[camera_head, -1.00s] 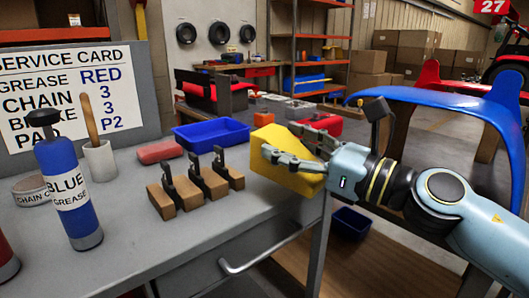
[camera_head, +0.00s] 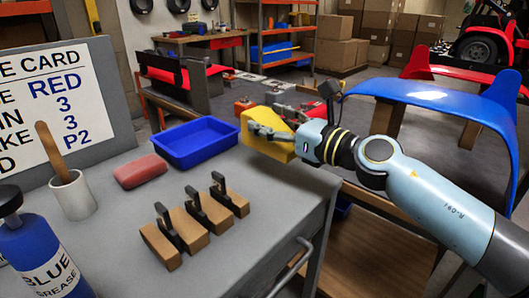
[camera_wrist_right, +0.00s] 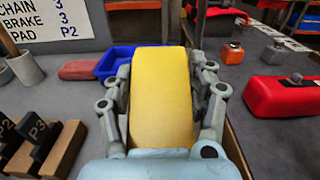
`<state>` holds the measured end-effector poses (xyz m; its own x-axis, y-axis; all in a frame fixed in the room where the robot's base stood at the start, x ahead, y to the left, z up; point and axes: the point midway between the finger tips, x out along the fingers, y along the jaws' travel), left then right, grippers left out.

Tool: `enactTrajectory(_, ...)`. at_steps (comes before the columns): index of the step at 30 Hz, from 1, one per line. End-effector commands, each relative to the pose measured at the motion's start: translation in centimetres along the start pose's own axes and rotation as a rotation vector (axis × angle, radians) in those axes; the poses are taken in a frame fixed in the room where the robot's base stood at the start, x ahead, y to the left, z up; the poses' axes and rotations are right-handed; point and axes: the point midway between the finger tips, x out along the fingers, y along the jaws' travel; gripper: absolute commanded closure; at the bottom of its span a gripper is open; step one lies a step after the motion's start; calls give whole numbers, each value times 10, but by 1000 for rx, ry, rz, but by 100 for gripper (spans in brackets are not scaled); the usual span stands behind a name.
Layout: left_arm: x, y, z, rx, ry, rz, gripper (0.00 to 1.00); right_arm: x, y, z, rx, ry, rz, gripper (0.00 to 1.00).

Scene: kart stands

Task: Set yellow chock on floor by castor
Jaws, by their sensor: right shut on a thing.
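The yellow chock (camera_head: 262,133) is a wedge-like block held by my right gripper (camera_head: 280,127) over the back right part of the grey workbench top. In the right wrist view the chock (camera_wrist_right: 161,95) fills the middle, with the fingers of my right gripper (camera_wrist_right: 163,112) closed along both its sides. I cannot tell how far the chock is above the bench. My left gripper is in neither view. No castor can be made out, and the floor right by the bench is mostly hidden.
On the bench (camera_head: 110,235) are a blue tray (camera_head: 195,160), a red block (camera_head: 141,172), several wooden blocks with black clips (camera_head: 187,222), a cup (camera_head: 72,200) and a blue grease bottle (camera_head: 40,255).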

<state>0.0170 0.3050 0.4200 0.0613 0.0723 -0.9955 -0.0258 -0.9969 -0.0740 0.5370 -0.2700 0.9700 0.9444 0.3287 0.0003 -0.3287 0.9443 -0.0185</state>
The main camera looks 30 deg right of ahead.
Motion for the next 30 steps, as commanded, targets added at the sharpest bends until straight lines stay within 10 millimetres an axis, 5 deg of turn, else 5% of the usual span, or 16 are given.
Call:
enactTrajectory(5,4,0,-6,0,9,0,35,-5,21,-12,0,-2,0,86)
enactTrajectory(15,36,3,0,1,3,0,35,-6,24,-54,-1,1,0,86)
enactTrajectory(25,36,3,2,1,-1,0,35,-5,24,-54,-2,-1,0,86)
enactTrajectory(26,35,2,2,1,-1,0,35,-6,24,-54,-1,0,0,40)
enactTrajectory(30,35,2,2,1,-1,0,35,-6,24,-54,-1,0,0,21)
